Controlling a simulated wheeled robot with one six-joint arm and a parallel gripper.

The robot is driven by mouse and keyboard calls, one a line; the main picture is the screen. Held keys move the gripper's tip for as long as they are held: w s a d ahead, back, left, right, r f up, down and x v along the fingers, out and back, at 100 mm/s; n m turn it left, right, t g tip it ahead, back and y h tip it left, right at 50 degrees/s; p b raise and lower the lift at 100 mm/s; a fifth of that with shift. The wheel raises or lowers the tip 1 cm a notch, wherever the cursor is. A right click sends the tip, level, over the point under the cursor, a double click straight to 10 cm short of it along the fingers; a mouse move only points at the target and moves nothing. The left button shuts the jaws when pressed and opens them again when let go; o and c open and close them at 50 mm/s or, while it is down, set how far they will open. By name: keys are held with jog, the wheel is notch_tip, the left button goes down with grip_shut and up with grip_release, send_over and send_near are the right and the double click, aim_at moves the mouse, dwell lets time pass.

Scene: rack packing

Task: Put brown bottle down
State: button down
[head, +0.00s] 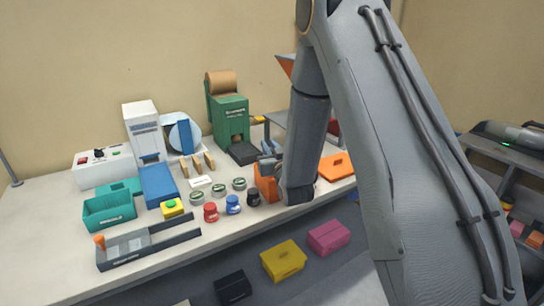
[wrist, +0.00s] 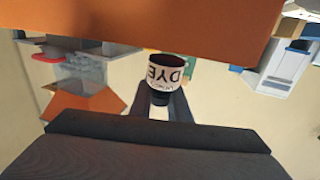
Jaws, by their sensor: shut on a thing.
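In the wrist view, a small dark bottle (wrist: 172,72) with a brownish-red end and a white label reading "DYE" upside down sits at the tips of my dark gripper fingers (wrist: 158,97). My gripper is shut on it. What lies directly under the bottle is not clear. In the head view, the bottle and fingertips are hidden behind my arm, whose end is beside an orange box (head: 267,186) on the bench. A large orange surface (wrist: 130,25) fills the top of the wrist view, very close to the camera.
Red (head: 211,212), blue (head: 233,205) and black (head: 253,197) jars line the front of the bench (head: 215,247). A grey divided rack (head: 150,243) and teal bin (head: 109,212) stand left. A green machine (head: 231,117) stands behind. An orange flat case (head: 337,168) lies right of my arm.

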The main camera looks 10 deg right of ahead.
notch_tip(320, 180, down, 4)
jog(key=shift+r+p, duration=0.1)
jog(key=shift+p, duration=0.4)
jog(key=shift+s+d+f+b, duration=0.1)
jog(key=shift+s+f+b, duration=0.1)
jog(key=shift+f+b, duration=0.5)
jog(key=c, duration=1.7)
grip_release()
jog(key=shift+f, duration=0.3)
jog(key=shift+o, duration=0.2)
jog(key=shift+s, duration=0.1)
jog(key=s+r+b, duration=0.1)
jog(key=s+r, duration=0.1)
jog(key=s, duration=0.9)
jog(key=shift+s+d+b, duration=0.25)
jog(key=shift+d+b, duration=0.05)
jog(key=shift+b, duration=0.1)
